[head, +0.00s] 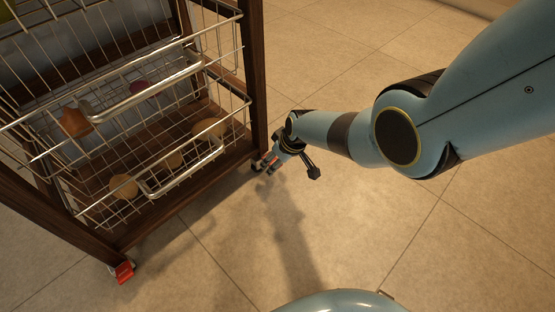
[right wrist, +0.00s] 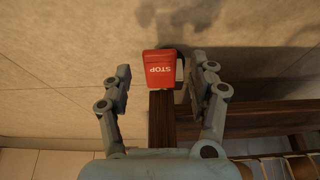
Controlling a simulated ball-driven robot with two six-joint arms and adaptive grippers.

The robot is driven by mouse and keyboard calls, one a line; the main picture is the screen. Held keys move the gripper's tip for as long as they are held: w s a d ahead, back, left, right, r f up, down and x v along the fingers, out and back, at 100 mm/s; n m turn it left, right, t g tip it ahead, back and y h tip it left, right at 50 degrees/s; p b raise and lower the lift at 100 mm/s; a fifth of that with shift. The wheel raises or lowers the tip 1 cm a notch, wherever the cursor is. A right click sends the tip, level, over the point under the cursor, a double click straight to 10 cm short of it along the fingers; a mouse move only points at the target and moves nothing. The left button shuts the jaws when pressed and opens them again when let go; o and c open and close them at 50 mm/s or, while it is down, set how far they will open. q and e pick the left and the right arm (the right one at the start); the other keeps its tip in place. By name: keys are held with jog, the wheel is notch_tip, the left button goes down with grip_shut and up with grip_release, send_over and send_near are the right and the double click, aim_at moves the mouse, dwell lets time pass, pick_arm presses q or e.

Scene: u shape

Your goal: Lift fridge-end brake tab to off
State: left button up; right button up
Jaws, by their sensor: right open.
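In the right wrist view a red brake tab (right wrist: 164,68) marked STOP sits on a caster at the foot of a dark wooden post, its lettering upside down in the picture. My right gripper (right wrist: 164,75) is open, with one finger on each side of the tab and a visible gap to each. In the head view my right gripper (head: 270,164) is low beside the caster at the cart's right corner and mostly covers it. Another red brake tab (head: 124,271) shows on the caster at the cart's lower left corner. My left gripper is out of view.
The dark wooden cart (head: 257,85) carries wire baskets (head: 187,170) with several brownish items. A wooden rail (right wrist: 260,112) runs right from the post in the wrist view. The tiled floor (head: 345,215) right of the cart is clear.

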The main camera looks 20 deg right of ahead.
grip_shut()
dwell(0.4)
grip_release()
dwell(0.4)
jog(key=shift+r, duration=0.1)
jog(key=v, duration=1.2)
jog(key=shift+w, duration=0.1)
